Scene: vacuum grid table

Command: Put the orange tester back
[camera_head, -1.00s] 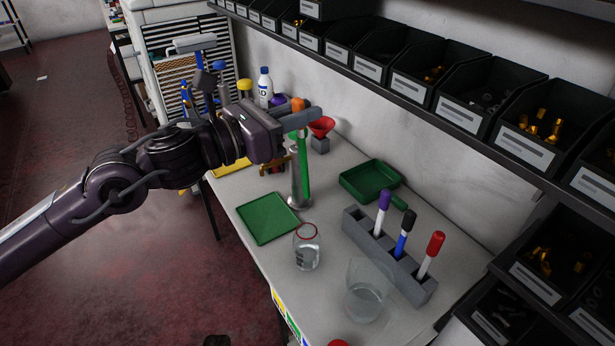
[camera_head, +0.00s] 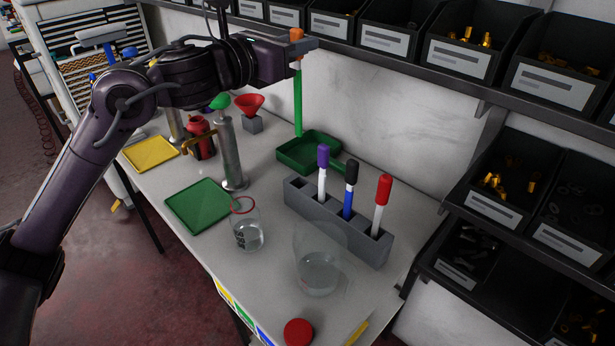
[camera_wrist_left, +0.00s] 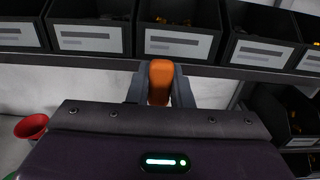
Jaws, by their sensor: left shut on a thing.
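My left gripper (camera_head: 302,45) is shut on the orange tester (camera_head: 297,36), which has an orange top and a long green shaft hanging straight down. In the left wrist view the tester's orange top (camera_wrist_left: 160,82) sits between the fingers. The tester hangs in the air, its lower end near the back edge of the green tray in the head view. The grey rack (camera_head: 336,222) stands to the right on the table, holding testers with purple (camera_head: 323,158), black (camera_head: 351,172) and red (camera_head: 384,189) tops. My right gripper is not in view.
A green tray (camera_head: 283,156), a flat green plate (camera_head: 176,207), a metal cylinder (camera_head: 232,160), a red-rimmed beaker (camera_head: 248,236) and a clear beaker (camera_head: 318,273) stand on the table. A shelf of black bins (camera_head: 466,52) overhangs the back. A red funnel (camera_head: 249,103) stands behind.

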